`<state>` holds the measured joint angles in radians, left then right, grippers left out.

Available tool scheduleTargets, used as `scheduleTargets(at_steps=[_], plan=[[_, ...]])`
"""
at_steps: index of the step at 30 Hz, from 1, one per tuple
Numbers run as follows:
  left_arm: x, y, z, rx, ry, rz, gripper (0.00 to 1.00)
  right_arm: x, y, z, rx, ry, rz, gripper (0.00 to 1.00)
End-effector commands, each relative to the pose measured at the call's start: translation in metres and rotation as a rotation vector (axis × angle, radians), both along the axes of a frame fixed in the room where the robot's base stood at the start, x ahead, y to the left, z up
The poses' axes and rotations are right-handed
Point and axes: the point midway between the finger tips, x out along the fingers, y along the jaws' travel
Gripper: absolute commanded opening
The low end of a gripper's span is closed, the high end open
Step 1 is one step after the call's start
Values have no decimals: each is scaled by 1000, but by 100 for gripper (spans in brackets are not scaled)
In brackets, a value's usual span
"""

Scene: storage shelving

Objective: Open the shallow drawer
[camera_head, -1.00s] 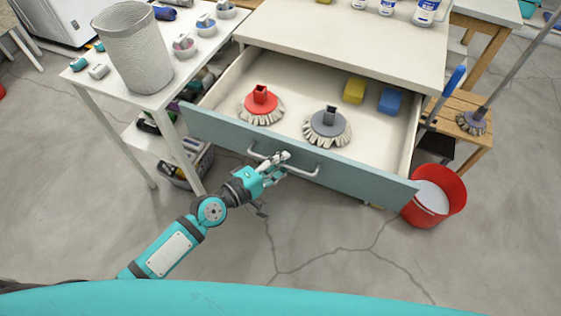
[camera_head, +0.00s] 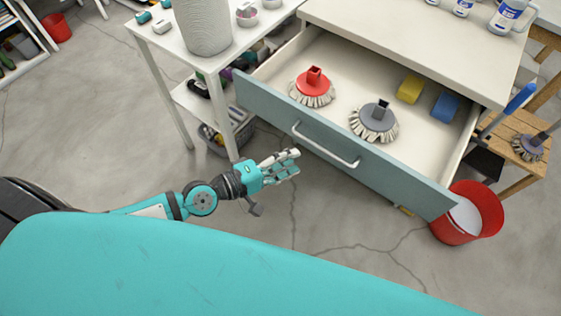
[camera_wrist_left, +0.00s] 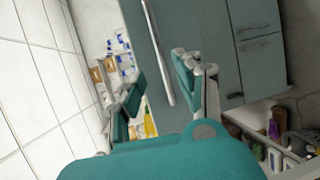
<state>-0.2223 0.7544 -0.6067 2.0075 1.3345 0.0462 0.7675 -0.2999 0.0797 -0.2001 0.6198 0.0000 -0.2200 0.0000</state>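The shallow drawer (camera_head: 340,143) has a grey-blue front and a pale inside, and stands pulled well out from under the white top. Its pale bar handle (camera_head: 325,147) runs across the front; the bar also shows in the left wrist view (camera_wrist_left: 158,50). My left gripper (camera_head: 296,163) is in front of the drawer, below the handle's left end and apart from it. Its fingers are spread and empty; they also show apart in the left wrist view (camera_wrist_left: 165,85). My right gripper is not in view.
The drawer holds a red brush head (camera_head: 312,87), a grey brush head (camera_head: 374,121), a yellow sponge (camera_head: 409,90) and a blue sponge (camera_head: 445,107). A red bucket (camera_head: 470,215) stands by its right corner. A white table (camera_head: 240,55) stands left. The floor in front is clear.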

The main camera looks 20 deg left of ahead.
Motion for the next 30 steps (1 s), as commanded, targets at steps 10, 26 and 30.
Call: scheduleTargets(at_steps=[10,26,30], plan=[[-16,14,4,-1,-1,0,34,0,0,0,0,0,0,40],[-15,14,4,0,-1,1,34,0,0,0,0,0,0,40],[-6,24,-15,82,-30,17,34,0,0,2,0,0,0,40]])
